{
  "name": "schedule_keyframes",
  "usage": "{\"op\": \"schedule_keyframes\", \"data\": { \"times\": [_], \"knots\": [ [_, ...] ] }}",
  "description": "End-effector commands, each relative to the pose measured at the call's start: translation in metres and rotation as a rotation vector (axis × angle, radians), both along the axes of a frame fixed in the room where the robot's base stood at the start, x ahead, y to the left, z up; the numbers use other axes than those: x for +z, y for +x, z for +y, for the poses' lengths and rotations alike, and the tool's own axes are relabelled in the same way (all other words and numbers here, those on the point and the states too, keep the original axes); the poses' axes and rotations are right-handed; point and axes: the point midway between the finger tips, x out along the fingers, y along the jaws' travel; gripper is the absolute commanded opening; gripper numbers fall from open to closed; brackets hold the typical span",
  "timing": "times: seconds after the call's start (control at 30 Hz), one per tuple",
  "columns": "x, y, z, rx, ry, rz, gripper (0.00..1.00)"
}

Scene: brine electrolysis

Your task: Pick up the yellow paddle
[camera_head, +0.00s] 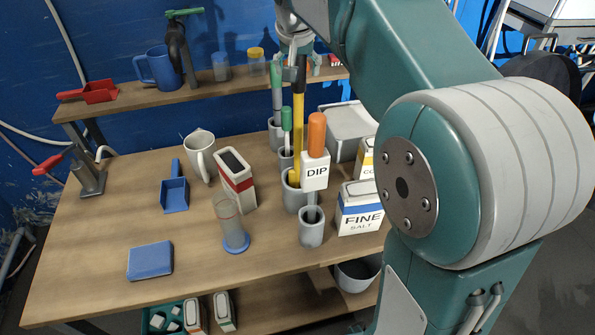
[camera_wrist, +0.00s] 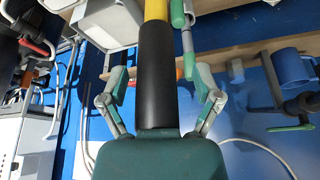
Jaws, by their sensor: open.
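The yellow paddle (camera_head: 299,120) stands nearly upright in a grey cup (camera_head: 292,197) on the bench, its lower end hidden in the cup. Its black grip (camera_head: 300,72) is at the top, just under my gripper (camera_head: 294,48). In the wrist view the black grip (camera_wrist: 156,75) runs between the two fingers of my gripper (camera_wrist: 160,90), with the yellow shaft (camera_wrist: 156,9) beyond it. The fingers are spread, with a gap showing on both sides of the grip.
A green-handled tool (camera_head: 286,120) and an orange-handled tool (camera_head: 316,135) tagged DIP stand in cups close beside the paddle. A FINE SALT box (camera_head: 360,210) is at right. A white jug (camera_head: 200,155) and a clear cylinder (camera_head: 231,225) are at left. A shelf (camera_head: 130,104) runs behind.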

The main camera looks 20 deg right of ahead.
Motion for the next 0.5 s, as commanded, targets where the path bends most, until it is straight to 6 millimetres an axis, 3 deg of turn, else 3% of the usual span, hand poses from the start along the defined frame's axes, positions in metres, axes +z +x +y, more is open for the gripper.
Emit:
{"op": "schedule_keyframes", "data": {
  "times": [0.07,0.2,0.23,0.27,0.5],
  "knots": [
    [0.0003,-0.0001,-0.0001,0.0,0.0,0.0,0.82],
    [0.0005,-0.0002,-0.0004,0.0,0.0,0.0,0.2],
    [0.0005,-0.0002,-0.0007,-0.001,0.0,0.0,0.06],
    [0.0005,-0.0003,-0.0008,-0.001,0.001,0.0,0.0],
    [0.0005,-0.0002,-0.0002,0.0,0.0,0.0,0.0]
  ]
}}
